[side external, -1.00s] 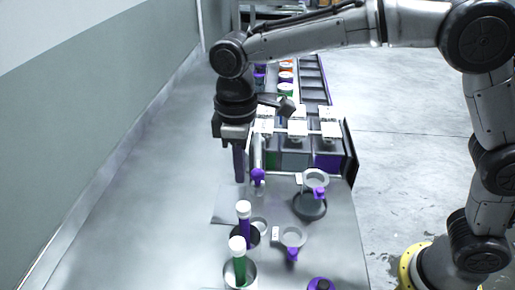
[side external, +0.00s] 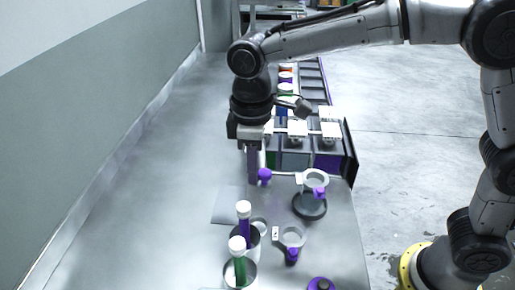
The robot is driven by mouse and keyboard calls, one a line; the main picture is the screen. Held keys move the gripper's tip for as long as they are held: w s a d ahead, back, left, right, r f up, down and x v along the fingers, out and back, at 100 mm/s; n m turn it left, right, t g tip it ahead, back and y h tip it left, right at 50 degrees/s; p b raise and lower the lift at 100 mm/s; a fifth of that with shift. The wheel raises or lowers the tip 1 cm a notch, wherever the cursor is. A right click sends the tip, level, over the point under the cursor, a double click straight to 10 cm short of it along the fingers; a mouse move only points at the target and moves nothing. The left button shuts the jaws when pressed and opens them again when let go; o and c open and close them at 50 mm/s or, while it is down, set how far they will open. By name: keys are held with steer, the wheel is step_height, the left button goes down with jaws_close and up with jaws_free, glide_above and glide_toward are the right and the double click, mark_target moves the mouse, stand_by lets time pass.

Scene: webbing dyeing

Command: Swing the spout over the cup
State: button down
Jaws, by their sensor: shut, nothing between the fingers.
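My gripper (side external: 253,180) is shut and empty, pointing down over the bench. Its fingers are just left of a purple knob (side external: 264,176), touching or nearly so; I cannot tell which. A thin pale bar runs right from the knob toward a grey ring-shaped piece with a purple tab (side external: 319,193). That ring stands above a dark round base (side external: 310,208). Nearer the camera is a grey round vessel (side external: 293,236) with a purple handle (side external: 292,256), which may be the cup. Which part is the spout is not clear, as my gripper and wrist hide the area behind the knob.
Purple-and-grey bins (side external: 328,155) stand behind, right of my gripper. A purple round piece (side external: 321,284) lies at the front edge. The bench's left side is clear.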

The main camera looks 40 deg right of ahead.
steer(key=shift+s+d, duration=0.7)
steer(key=shift+d, duration=0.15)
steer(key=shift+s+d, duration=0.6)
steer(key=shift+d, duration=0.35)
steer(key=shift+s+d, duration=0.25)
steer(key=shift+d, duration=0.3)
steer(key=shift+s+d, duration=0.2)
steer(key=shift+d, duration=0.35)
